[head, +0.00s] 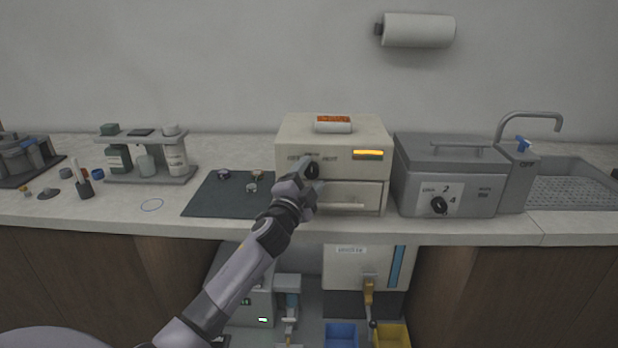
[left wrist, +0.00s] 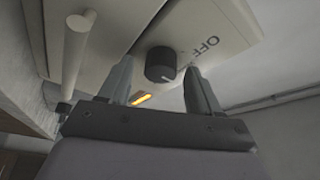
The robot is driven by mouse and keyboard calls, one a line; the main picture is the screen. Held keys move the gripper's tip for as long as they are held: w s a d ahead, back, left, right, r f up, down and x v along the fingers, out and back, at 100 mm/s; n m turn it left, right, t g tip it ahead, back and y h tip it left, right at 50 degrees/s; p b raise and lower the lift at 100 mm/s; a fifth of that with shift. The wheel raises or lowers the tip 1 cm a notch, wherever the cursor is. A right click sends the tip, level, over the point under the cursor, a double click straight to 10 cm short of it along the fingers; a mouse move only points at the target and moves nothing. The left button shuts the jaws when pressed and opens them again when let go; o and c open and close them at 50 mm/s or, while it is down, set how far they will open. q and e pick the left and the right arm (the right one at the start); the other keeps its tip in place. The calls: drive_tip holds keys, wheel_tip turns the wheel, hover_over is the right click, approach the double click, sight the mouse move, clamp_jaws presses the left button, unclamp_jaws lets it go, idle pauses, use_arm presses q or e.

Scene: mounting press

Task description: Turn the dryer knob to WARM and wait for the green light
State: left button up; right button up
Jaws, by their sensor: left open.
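The dryer (head: 288,135) is a beige box on the counter with a drawer front (head: 362,197) and pull bar below. Its black knob (head: 312,171) is on the upper front, with small labels around it too blurred to read surely. A light bar (head: 368,154) right of the knob glows amber. My left gripper (head: 308,184) is at the knob, covering part of the front. In the left wrist view the knob (left wrist: 160,65) shows between the open fingers (left wrist: 157,76), apparently touching neither. A white mark shows on the knob; OFF is printed near one finger. My right gripper is out of view.
A dark mat (head: 207,197) with small pieces lies left of the dryer. A grey lidded bath (head: 448,165) with its own dial stands close on the right, beside a sink (head: 575,187). A bottle rack (head: 147,176) is further left. A press machine (head: 345,275) stands below the counter.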

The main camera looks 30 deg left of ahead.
use_arm(q)
drive_tip(key=v, duration=0.7)
idle(0.6)
drive_tip(key=s+d+f+n+g+h, duration=0.1)
drive_tip(key=s+d+f+g, duration=0.1)
drive_tip(key=s+d+f, duration=0.3)
drive_tip(key=s+d+f+n+g+h+p, duration=0.1)
drive_tip(key=s+f+n, duration=0.15)
drive_tip(key=f, duration=0.45)
drive_tip(key=s+d+f+n+g+h, duration=0.1)
drive_tip(key=s+d+f+g, duration=0.1)
drive_tip(key=s+d+f, duration=0.3)
drive_tip(key=s+d+f+n+g+h, duration=0.1)
drive_tip(key=s+d+f+n+g, duration=0.1)
drive_tip(key=s, duration=0.5)
drive_tip(key=s+d+f+n+g+h+p, duration=0.1)
drive_tip(key=s+d+f+g+h, duration=0.1)
drive_tip(key=s+d+f, duration=0.3)
wheel_tip(320, 180, down, 2)
drive_tip(key=shift+s+f+n, duration=0.15)
drive_tip(key=shift+s+n, duration=0.2)
drive_tip(key=shift+s, duration=0.8)
idle(2.5)
